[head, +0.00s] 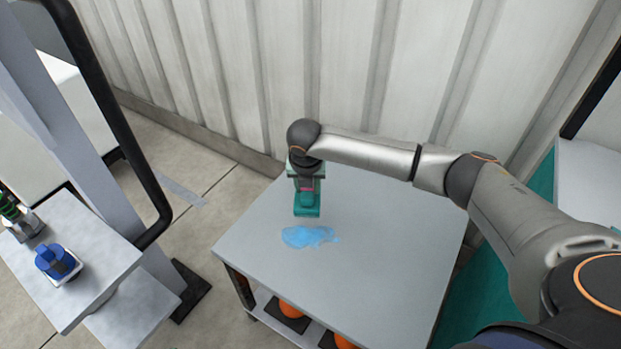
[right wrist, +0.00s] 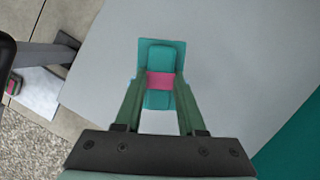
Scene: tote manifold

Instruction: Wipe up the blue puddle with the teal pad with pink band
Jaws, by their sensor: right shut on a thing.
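The blue puddle (head: 309,236) lies on the grey table top (head: 370,270), near its left side. My right gripper (head: 306,187) is above the table, just behind the puddle in the head view. It is shut on the teal pad with pink band (head: 307,208). In the right wrist view the pad (right wrist: 158,55) sits between the two green fingers, with the pink band (right wrist: 160,82) across its middle. The head view does not clearly show whether the pad touches the table. My left gripper is not in view.
A smaller table (head: 95,275) at the left holds a blue object (head: 55,262) and a green-and-black one (head: 12,208). A corrugated wall (head: 350,70) stands behind. Orange objects (head: 290,309) sit on the shelf below. The table's right and front parts are clear.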

